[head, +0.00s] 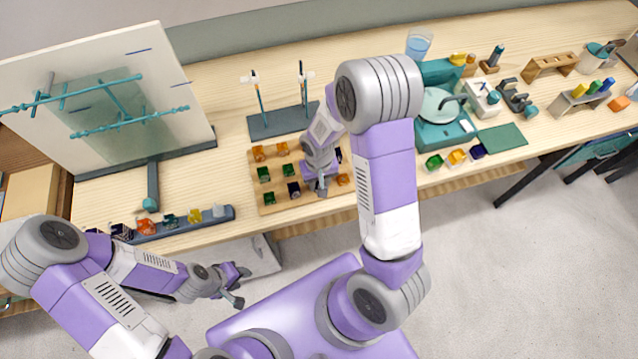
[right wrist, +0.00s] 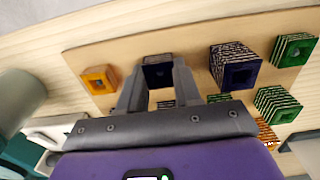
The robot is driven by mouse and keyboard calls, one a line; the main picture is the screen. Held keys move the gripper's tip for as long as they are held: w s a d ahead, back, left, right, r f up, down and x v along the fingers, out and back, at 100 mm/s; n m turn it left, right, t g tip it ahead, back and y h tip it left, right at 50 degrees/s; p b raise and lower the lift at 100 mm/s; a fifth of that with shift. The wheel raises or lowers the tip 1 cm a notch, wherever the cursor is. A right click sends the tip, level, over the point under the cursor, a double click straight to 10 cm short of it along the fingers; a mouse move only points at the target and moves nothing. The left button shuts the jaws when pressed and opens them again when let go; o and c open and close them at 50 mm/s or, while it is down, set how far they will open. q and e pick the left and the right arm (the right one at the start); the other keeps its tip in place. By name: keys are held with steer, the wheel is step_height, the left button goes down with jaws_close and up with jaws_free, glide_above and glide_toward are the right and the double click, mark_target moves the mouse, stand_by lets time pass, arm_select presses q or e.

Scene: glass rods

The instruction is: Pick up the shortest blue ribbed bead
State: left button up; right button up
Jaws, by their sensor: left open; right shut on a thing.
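My right gripper (head: 322,187) is over the front part of the wooden bead board (head: 262,209). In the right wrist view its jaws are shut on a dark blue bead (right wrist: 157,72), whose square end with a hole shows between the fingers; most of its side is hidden. In the head view the gripper covers this bead. Another dark blue bead with ribbed, pale-lined sides (right wrist: 235,68) stands beside it on the board, and it also shows in the head view (head: 293,189). My left gripper (head: 240,287) is open and empty, off the table's front edge.
Green ribbed beads (right wrist: 292,50) and orange beads (right wrist: 98,79) stand close around on the board. A rack with two upright rods (head: 279,123) is behind it. A dark tray with beads (head: 190,227) lies to the left, and a teal machine (head: 442,128) stands to the right.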

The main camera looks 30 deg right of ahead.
step_height(320, 180, up, 10)
steer(key=p, duration=0.1)
steer(key=shift+p, duration=0.35)
stand_by(0.4)
